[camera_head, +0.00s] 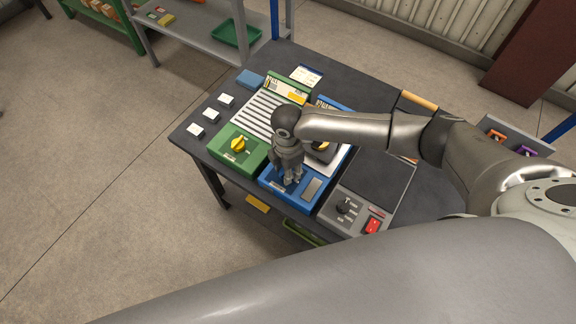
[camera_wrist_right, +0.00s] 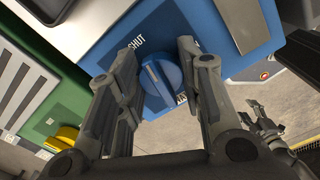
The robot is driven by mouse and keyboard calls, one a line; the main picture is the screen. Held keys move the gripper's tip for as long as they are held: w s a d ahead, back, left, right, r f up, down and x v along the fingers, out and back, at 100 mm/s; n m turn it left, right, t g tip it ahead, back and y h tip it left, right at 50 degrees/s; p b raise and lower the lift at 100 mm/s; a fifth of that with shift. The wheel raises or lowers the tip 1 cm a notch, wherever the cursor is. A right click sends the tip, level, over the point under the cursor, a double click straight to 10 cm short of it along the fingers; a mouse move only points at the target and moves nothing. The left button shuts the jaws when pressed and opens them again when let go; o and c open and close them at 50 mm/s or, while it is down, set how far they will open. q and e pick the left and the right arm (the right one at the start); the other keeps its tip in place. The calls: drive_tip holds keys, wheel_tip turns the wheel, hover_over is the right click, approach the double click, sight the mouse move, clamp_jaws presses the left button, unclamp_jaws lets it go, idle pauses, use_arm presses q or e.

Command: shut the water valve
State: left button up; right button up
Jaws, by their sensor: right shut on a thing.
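The water valve is a round blue knob (camera_wrist_right: 161,80) on a blue panel (camera_head: 311,211) on the bench. In the right wrist view its ridge runs between a "SHUT" label (camera_wrist_right: 133,43) at upper left and a second label, partly hidden by a finger. I cannot tell exactly where the knob points. My right gripper (camera_head: 289,183) reaches down over the panel, and its fingers (camera_wrist_right: 160,92) are shut on the knob, one on each side. In the head view the gripper hides the knob. A dark jointed shape (camera_wrist_right: 264,127), apparently my left gripper, shows at right in the wrist view.
A green panel with a yellow knob (camera_head: 238,144) stands left of the blue panel. A grey unit with a black knob (camera_head: 346,207) and a red switch (camera_head: 373,225) stands to the right. White blocks (camera_head: 211,115) lie at the bench's left edge. The floor at left is clear.

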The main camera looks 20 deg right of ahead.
drive_tip(key=shift+a+n, duration=0.1)
drive_tip(key=shift+n, duration=1)
drive_tip(key=o, duration=1)
drive_tip(key=shift+o, duration=0.2)
drive_tip(key=shift+r, duration=0.1)
wheel_tip(320, 180, up, 12)
